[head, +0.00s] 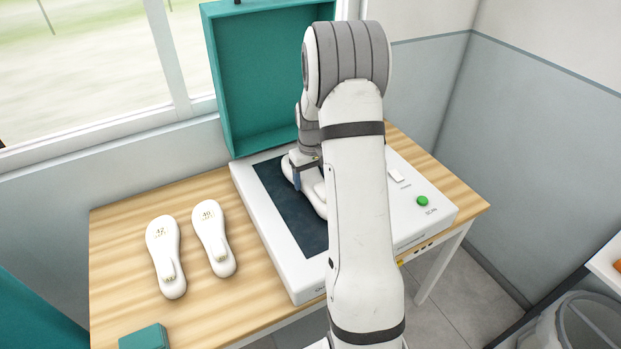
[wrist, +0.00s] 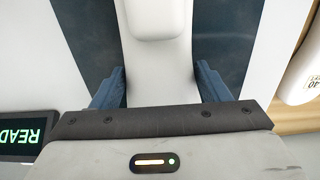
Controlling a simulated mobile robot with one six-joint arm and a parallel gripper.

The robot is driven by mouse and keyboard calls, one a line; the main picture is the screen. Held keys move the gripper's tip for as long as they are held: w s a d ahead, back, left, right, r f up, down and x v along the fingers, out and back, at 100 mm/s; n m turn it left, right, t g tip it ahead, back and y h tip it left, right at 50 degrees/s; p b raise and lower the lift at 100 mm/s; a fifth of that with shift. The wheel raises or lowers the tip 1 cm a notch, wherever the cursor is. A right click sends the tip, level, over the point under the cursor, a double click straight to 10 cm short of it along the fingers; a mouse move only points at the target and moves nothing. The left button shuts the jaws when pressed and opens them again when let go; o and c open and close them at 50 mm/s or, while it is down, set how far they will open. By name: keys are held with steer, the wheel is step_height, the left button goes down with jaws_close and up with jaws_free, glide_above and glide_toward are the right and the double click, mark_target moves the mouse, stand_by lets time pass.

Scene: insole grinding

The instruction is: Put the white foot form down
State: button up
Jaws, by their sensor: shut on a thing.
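The white foot form (head: 319,201) is over the dark glass of the scanner (head: 291,277), partly hidden behind my arm in the head view. In the wrist view the form (wrist: 157,62) fills the middle, between two blue fingers. My gripper (wrist: 160,85) is shut on its narrower part, with a finger on each side. In the head view my gripper (head: 299,180) is low over the glass. I cannot tell whether the form touches the glass.
White forms marked 42 (head: 164,250) and 40 (head: 213,235) lie on the wooden table (head: 113,219), left of the scanner. A green scan button (head: 422,201) is at the right. A teal block (head: 143,338) sits at the front left.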

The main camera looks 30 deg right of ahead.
steer(key=shift+f, duration=0.55)
steer(key=shift+f, duration=0.2)
steer(key=o, duration=1.2)
steer(key=shift+o, duration=0.2)
steer(key=shift+r, duration=0.1)
